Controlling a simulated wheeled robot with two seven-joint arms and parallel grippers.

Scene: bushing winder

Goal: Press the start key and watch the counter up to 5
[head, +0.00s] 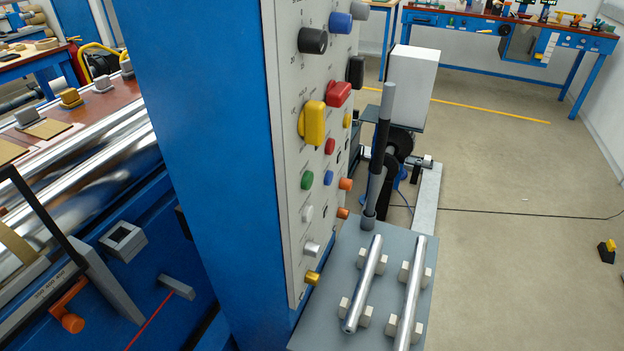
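A pale control panel (290,130) on the side of a blue column (205,120) is seen at a steep angle. A green button (307,180) sits in its lower half, beside a blue button (328,177) and below a red button (330,146). I cannot tell which one is the start key, as the labels are too small to read. A large yellow knob (315,121) and a red knob (338,93) sit higher up. No counter digits can be made out. Neither of my grippers is in view.
A grey shelf (393,245) holding two metal rods (363,285) juts out right of the panel. A dark-gripped lever (383,130) stands behind it. Shiny rollers (90,165) and an orange handle (70,310) are on the left. The floor at right is mostly clear.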

